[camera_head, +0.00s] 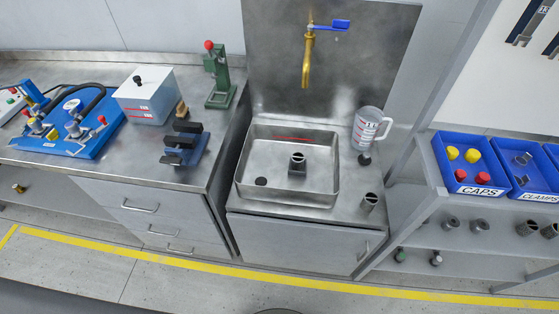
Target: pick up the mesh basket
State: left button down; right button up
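A small grey cylinder with an open top (297,163) stands in the steel sink basin (333,190). Neither of my grippers is in view.
A brass tap (307,60) with a blue lever hangs over the basin. A clear measuring jug (368,128) stands behind right. A shelf at right holds blue bins of caps (443,182) and clamps. A green press (220,80) and blue rig (72,140) stand left.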

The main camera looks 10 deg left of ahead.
aim_at(298, 158)
jog(key=k, duration=1.35)
jog(key=z, duration=0.7)
jog(key=i, duration=1.55)
jog(key=u, duration=0.75)
